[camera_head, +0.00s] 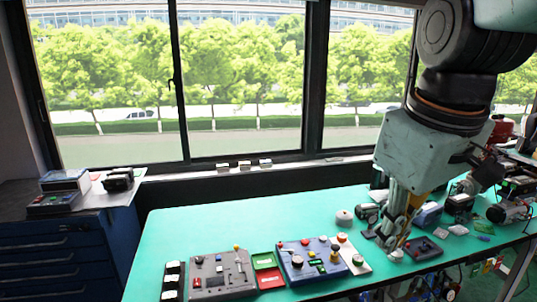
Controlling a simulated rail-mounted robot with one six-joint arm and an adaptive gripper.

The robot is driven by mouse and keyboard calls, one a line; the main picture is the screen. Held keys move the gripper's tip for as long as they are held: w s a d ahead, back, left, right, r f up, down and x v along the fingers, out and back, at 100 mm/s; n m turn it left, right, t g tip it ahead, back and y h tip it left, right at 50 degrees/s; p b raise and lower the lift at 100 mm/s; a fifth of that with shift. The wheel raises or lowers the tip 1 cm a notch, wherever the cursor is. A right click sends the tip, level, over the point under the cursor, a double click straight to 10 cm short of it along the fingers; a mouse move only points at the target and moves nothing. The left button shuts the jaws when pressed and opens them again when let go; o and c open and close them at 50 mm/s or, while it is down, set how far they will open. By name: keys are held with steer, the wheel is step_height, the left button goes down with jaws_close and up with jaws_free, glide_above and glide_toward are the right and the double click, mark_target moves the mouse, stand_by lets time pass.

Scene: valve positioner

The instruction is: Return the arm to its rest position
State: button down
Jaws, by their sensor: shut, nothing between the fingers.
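My gripper (388,238) hangs from the arm at the right of the picture, pointing down over the green table (205,225). Its fingers are shut and I see nothing between them. My arm comes down from the upper right corner and covers part of the window and table.
A grey control panel (222,275), red and green trays (267,269) and a blue control panel (310,260) lie along the front edge. Motors and parts (460,203) crowd the right. The table's left and back are clear. A blue drawer cabinet (65,250) stands left.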

steer(key=s+f+m+t, duration=0.1)
steer(key=s+m, duration=0.4)
steer(key=s, duration=1)
steer(key=shift+f, duration=0.5)
steer(key=c, duration=3.4)
jaws_free()
steer(key=shift+c, duration=0.2)
